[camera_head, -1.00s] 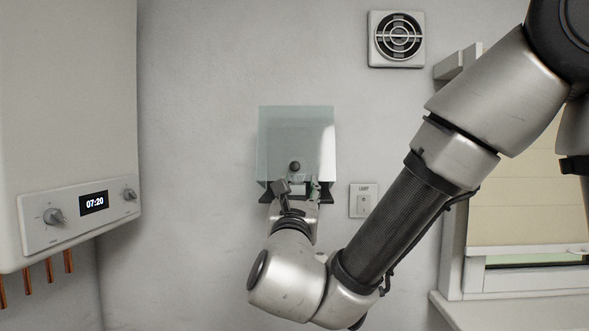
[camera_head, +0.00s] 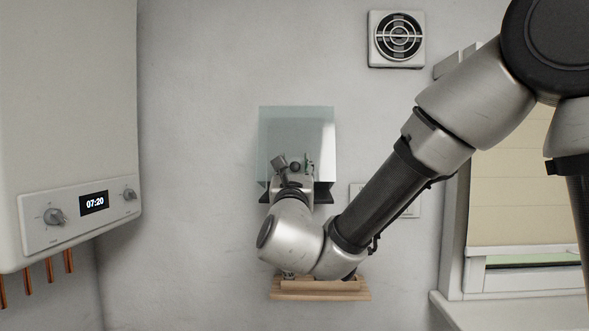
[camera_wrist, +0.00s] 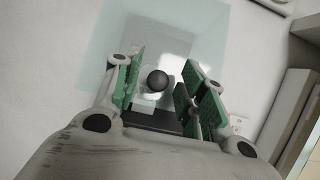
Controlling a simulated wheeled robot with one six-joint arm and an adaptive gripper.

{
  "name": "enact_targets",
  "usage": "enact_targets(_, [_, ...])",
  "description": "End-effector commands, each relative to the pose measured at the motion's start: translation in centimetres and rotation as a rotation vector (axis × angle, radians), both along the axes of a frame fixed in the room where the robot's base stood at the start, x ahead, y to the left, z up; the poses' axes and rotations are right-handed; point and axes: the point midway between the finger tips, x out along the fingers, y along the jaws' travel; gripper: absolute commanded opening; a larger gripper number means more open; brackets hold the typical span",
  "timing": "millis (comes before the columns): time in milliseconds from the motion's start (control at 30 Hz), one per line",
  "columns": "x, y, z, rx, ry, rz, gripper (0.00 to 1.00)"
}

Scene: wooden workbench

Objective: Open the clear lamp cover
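The clear lamp cover (camera_head: 297,130) is a bluish see-through box on the wall, in the middle of the head view. It also shows in the wrist view (camera_wrist: 205,25). A dark round knob (camera_wrist: 157,80) is on its lower front and also shows in the head view (camera_head: 295,167). My gripper (camera_wrist: 157,84) is open, with one green-padded finger on each side of the knob and visible gaps between pads and knob. In the head view my gripper (camera_head: 294,166) is at the cover's lower part. The cover appears closed; my wrist hides part of its bottom edge.
A white boiler (camera_head: 65,110) with a dial panel stands at the left. A switch plate (camera_head: 414,207) is right of the lamp, partly behind my arm. A wooden shelf (camera_head: 320,296) is below. A round vent (camera_head: 397,39) is above right, and a window with a blind (camera_head: 500,200) is at the right.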

Motion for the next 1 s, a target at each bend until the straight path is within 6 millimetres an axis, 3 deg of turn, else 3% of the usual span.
enact_targets(33, [-0.01, 0.00, 0.00, 0.000, 0.000, 0.000, 0.28])
enact_targets(200, [-0.02, 0.00, -0.01, 0.000, 0.000, 0.000, 0.00])
enact_targets(1000, [-0.34, 0.03, 0.64, 0.002, 0.024, 0.000, 0.00])
